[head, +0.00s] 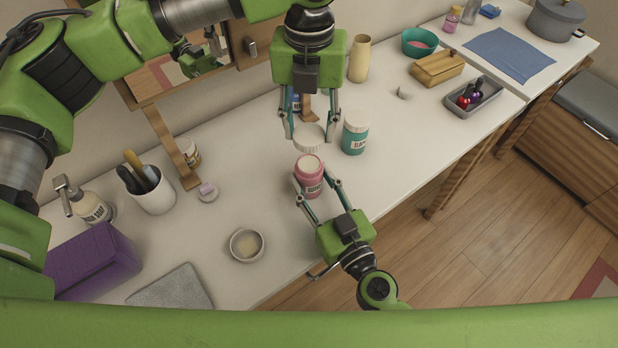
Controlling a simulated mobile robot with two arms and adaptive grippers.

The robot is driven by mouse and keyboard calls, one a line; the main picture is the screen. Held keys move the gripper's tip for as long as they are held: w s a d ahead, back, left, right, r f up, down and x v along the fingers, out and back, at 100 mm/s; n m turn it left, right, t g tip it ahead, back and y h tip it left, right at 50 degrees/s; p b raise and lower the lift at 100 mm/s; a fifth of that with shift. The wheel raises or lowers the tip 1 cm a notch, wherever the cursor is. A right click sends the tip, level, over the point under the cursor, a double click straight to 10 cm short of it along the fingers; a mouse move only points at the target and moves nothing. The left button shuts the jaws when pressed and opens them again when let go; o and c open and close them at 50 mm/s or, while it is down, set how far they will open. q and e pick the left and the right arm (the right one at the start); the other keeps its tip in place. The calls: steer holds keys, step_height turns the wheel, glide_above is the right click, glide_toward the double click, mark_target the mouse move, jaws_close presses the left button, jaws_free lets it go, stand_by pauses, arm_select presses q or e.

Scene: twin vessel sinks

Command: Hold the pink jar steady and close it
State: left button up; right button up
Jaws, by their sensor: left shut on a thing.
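The pink jar (311,186) stands upright on the white counter, with its open mouth and pale inside showing at the top. My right gripper (310,180) comes from the front edge and has a finger on each side of the jar, seemingly shut on it. My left gripper (308,133) points down from above and is shut on a white round lid (309,141). The lid is just behind and above the jar's mouth in the picture, apart from it. The exact height gap cannot be told.
A teal jar with a white lid (355,137) stands close right of the lid. A blue bottle (295,101) is partly hidden behind my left gripper. A small bowl (246,245), a white cup (153,192) and a purple box (95,262) are at left. Counter (275,205) beside the jar is clear.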

steer(key=c, duration=0.5)
arm_select(q)
glide_above(310, 161)
steer(key=shift+a+f, duration=0.1)
steer(key=shift+f, duration=2.4)
steer(key=shift+f, duration=0.1)
steer(key=shift+f, duration=0.8)
steer(key=shift+f, duration=0.55)
arm_select(e)
jaws_close()
